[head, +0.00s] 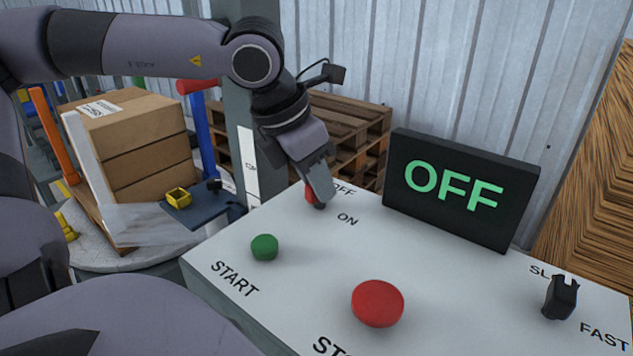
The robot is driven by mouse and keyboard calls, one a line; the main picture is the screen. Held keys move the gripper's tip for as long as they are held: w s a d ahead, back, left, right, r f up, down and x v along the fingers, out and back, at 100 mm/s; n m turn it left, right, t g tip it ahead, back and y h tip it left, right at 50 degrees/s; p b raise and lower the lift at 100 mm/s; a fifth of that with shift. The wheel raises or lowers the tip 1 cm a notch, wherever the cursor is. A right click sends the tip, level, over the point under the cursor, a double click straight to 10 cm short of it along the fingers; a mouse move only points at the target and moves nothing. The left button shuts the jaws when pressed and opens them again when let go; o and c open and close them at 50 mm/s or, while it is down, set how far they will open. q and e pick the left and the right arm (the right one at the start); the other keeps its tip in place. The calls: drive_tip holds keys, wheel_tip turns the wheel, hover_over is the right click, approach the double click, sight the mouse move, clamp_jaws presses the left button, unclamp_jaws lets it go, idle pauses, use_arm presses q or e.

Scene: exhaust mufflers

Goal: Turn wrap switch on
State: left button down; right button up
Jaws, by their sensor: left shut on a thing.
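The wrap switch (310,193) is a small red-topped switch at the back left of the white control panel (300,290), beside the labels OFF and ON. My left gripper (318,190) reaches down over it and is shut on it, hiding most of it. A black display (458,190) on the panel reads OFF in green letters. My right gripper is not in view.
The panel also carries a green START button (264,247), a large red button (377,303) and a black SLOW-FAST knob (560,297). Wooden pallets (345,130) stand behind. Wrapped boxes (140,150) stand at the left.

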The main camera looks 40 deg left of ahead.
use_arm(q)
drive_tip(key=m, duration=0.1)
drive_tip(key=m+h, duration=0.1)
drive_tip(key=m, duration=0.1)
drive_tip(key=shift+s+a+f+m+g+p, duration=0.1)
drive_tip(key=shift+f+m+g+p, duration=0.05)
drive_tip(key=shift+m+g+p, duration=0.2)
drive_tip(key=m+g+h, duration=0.1)
drive_tip(key=m, duration=0.1)
drive_tip(key=m+p, duration=0.1)
drive_tip(key=m, duration=0.2)
drive_tip(key=shift+a+g+h+p, duration=0.1)
drive_tip(key=shift+g+h+p, duration=0.2)
drive_tip(key=shift+g+h, duration=0.1)
drive_tip(key=shift+w+f+m+g, duration=0.1)
drive_tip(key=shift+m+g, duration=0.3)
drive_tip(key=shift+m, duration=0.85)
drive_tip(key=shift+w+m+g, duration=0.1)
drive_tip(key=shift+m+g, duration=0.25)
drive_tip(key=shift+m, duration=0.85)
drive_tip(key=c, duration=1)
unclamp_jaws()
drive_tip(key=shift+o, duration=0.2)
drive_tip(key=shift+w, duration=0.1)
